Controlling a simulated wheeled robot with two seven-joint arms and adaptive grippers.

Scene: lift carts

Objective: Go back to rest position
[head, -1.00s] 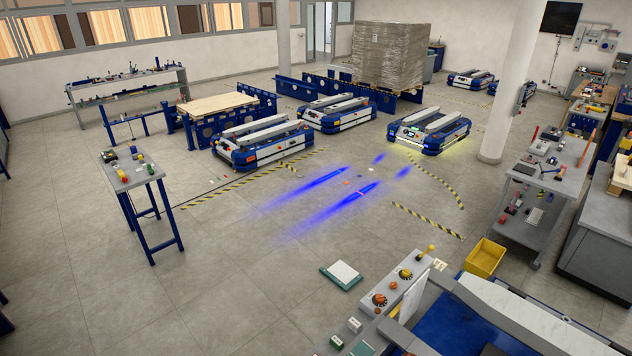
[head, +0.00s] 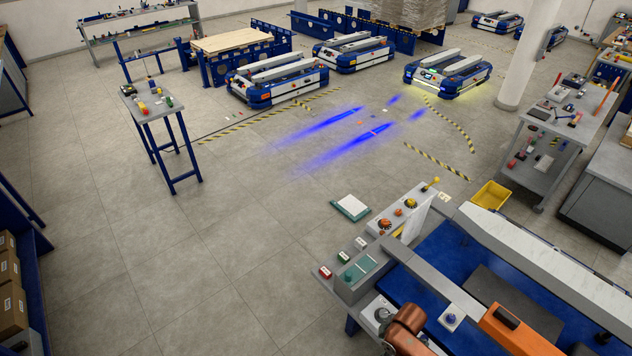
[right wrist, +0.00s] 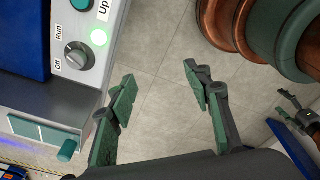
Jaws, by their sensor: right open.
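My right gripper (right wrist: 160,95) is open and empty in the right wrist view, its two green-padded fingers spread over bare floor. Left of it is a grey control panel (right wrist: 85,85) with a rotary knob (right wrist: 77,55) marked Off and Run and a lit green button (right wrist: 98,38). The fingers appear apart from the panel. A small dark gripper (right wrist: 288,108), seemingly my left one, shows at the right edge; its jaw state is unclear. In the head view, a brown link of my arm (head: 405,330) is at the bottom beside the console; no gripper shows clearly there.
A blue and grey machine (head: 430,265) fills the lower right. A yellow bin (head: 490,195) and a tool cart (head: 545,150) stand beyond it. A small table (head: 150,103) is at left, and lift carts (head: 278,80) are behind.

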